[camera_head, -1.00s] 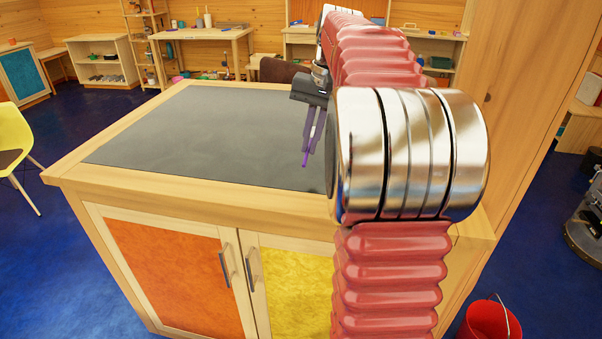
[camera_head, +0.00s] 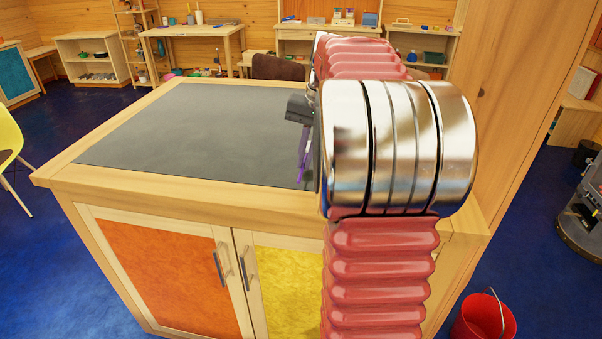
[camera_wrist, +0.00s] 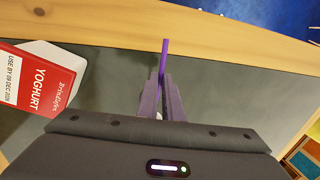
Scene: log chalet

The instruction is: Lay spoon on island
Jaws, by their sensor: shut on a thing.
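The island (camera_head: 190,130) has a grey top with a pale wooden border, and orange and yellow cabinet doors below. My gripper (camera_head: 303,160) is over its right part, partly hidden behind my arm. In the wrist view my gripper (camera_wrist: 164,100) is shut on a thin purple handle (camera_wrist: 164,55), taken to be the spoon, which juts out past the fingertips. In the head view the purple spoon (camera_head: 301,172) points down close to the grey top. I cannot tell whether it touches. Its bowl is not visible.
A red and white yoghurt carton (camera_wrist: 40,78) is on the island at the left of the wrist view, beside my gripper. The left and middle of the grey top are clear. A red bucket (camera_head: 484,318) stands on the floor at right.

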